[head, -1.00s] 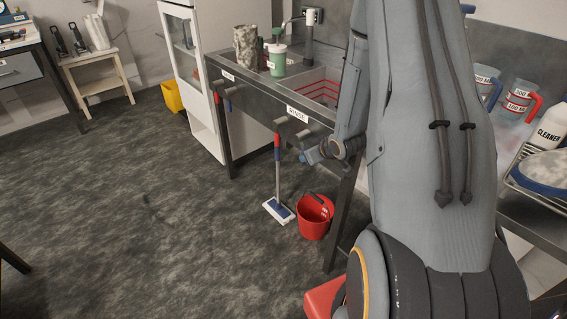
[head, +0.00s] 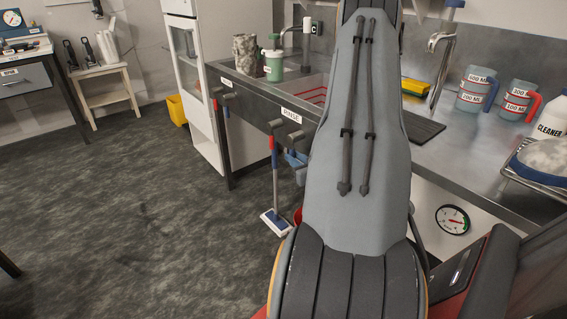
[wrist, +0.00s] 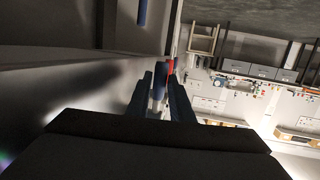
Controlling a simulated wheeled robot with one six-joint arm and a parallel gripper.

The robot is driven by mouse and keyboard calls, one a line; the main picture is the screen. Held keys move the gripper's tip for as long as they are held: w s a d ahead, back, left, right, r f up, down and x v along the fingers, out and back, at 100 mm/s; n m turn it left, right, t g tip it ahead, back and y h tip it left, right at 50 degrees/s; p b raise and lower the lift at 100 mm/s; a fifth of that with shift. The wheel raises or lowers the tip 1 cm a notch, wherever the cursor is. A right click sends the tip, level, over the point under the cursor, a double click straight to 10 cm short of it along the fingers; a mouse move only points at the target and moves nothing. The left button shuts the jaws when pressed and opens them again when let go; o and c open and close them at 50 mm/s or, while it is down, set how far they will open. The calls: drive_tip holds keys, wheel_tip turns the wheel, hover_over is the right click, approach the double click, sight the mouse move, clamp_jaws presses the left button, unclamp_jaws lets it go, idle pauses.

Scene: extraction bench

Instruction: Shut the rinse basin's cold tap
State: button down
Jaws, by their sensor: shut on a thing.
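The rinse basin (head: 313,88) is set in the steel bench, with a RINSE label (head: 291,115) on its front panel. Two grey tap mounts (head: 275,126) (head: 296,136) stick out below the label. My gripper (head: 296,160) shows in blue below the right mount, partly hidden by my arm. In the wrist view my gripper's blue fingers (wrist: 160,92) are closed around the blue lever of the cold tap (wrist: 160,76). A red part (wrist: 170,67) shows just beyond it; I cannot tell whether it is the hot tap or the mop. The lever's exact turn is unclear.
A mop (head: 275,190) stands below the panel, close to my gripper. A second pair of taps (head: 222,96) is further left. A green-topped bottle (head: 273,63) and a stone-like pot (head: 245,54) stand on the bench. The floor at left is clear.

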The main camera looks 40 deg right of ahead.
drive_tip(key=shift+w, duration=0.15)
drive_tip(key=c, duration=1.6)
unclamp_jaws()
drive_tip(key=shift+o, duration=0.2)
drive_tip(key=v, duration=0.7)
drive_tip(key=shift+s, duration=0.35)
drive_tip(key=shift+w+a, duration=0.1)
drive_tip(key=shift+a, duration=0.05)
